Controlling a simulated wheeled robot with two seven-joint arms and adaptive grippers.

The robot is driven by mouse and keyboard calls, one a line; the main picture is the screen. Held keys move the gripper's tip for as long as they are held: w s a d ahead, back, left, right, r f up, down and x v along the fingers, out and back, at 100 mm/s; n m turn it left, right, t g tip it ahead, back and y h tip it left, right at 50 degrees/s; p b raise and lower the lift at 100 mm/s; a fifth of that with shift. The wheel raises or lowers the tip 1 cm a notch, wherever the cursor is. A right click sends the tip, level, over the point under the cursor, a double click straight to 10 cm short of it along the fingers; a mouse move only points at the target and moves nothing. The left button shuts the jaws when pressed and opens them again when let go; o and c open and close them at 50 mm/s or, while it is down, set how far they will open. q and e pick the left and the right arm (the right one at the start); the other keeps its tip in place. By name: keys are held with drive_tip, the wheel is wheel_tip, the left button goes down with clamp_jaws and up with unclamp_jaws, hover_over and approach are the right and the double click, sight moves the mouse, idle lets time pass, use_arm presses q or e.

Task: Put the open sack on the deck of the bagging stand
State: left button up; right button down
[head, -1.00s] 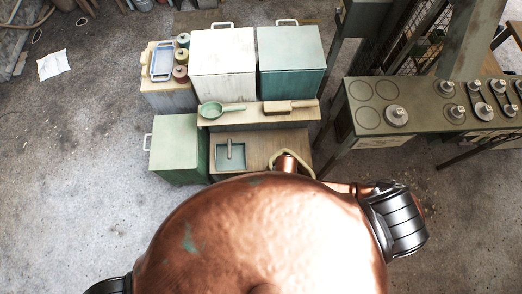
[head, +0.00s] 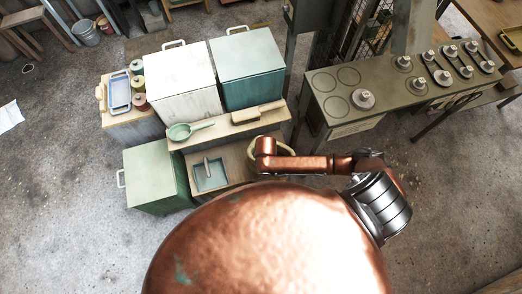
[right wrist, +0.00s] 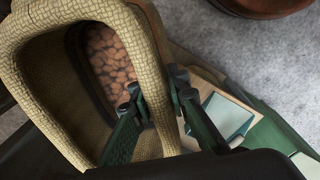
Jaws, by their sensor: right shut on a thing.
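The open sack has a thick tan woven rim (right wrist: 85,12) in the right wrist view, with brown lumps showing inside its mouth. My right gripper (right wrist: 155,86) is shut on the rim, one dark green finger on each side. In the head view a bit of the sack's rim (head: 285,147) shows behind my copper right arm, at the right end of the bagging stand's wooden deck (head: 237,160). I cannot tell whether the sack touches the deck. My arm hides the right gripper there. My left gripper is not in view.
On the stand are a blue-green tray (head: 210,176), a green scoop (head: 188,131) and a wooden brush (head: 258,113). A white bin (head: 172,82), a teal bin (head: 248,67) and a green bin (head: 157,176) stand around it. A dark bench with knobs (head: 385,85) stands right.

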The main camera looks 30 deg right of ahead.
drive_tip(key=shift+w+d+f+b, duration=0.2)
drive_tip(key=shift+w+f+b, duration=0.5)
drive_tip(key=shift+w+f, duration=0.35)
drive_tip(key=shift+w+d+f+b, duration=0.25)
drive_tip(key=shift+w+f+b, duration=0.5)
drive_tip(key=shift+f, duration=0.5)
drive_tip(key=shift+w+d+f+b, duration=0.2)
drive_tip(key=shift+w+f+b, duration=0.45)
drive_tip(key=shift+w+f, duration=0.45)
drive_tip(key=shift+f, duration=0.15)
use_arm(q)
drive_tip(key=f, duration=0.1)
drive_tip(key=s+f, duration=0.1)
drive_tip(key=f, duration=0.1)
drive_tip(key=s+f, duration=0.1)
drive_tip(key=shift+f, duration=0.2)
use_arm(e)
drive_tip(key=c, duration=1.8)
unclamp_jaws()
drive_tip(key=shift+s, duration=0.1)
drive_tip(key=shift+c, duration=0.2)
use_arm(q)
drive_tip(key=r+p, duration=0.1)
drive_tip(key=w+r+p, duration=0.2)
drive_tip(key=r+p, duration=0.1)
use_arm(e)
wheel_tip(320, 180, up, 12)
drive_tip(key=shift+s+a, duration=0.1)
drive_tip(key=shift+a, duration=0.05)
